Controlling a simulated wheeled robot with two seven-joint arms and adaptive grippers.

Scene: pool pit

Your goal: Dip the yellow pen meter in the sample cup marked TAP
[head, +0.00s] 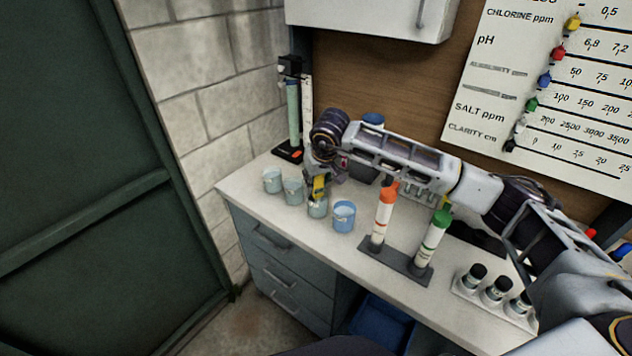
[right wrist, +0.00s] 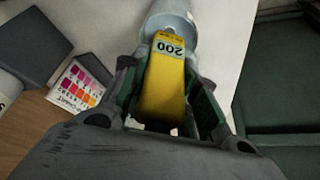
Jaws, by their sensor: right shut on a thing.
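The yellow pen meter (head: 319,187) is held in my right gripper (head: 321,179), above the worktop. In the right wrist view the yellow meter (right wrist: 166,88) sits between the two fingers of my right gripper (right wrist: 167,100), with a display reading 200. Several cups stand in a row: a far left cup (head: 272,181), a second cup (head: 293,191), a third cup (head: 317,208) and a bluer cup (head: 343,217). The meter's lower end is at the third cup's opening; I cannot tell whether it is inside. A cup (right wrist: 172,16) shows beyond the meter. No cup marking is legible. My left gripper is not in view.
Dark-capped bottles (head: 497,289) stand at the right front. A tall tube stand (head: 292,108) is behind the cups. A colour card (right wrist: 78,86) lies near the gripper.

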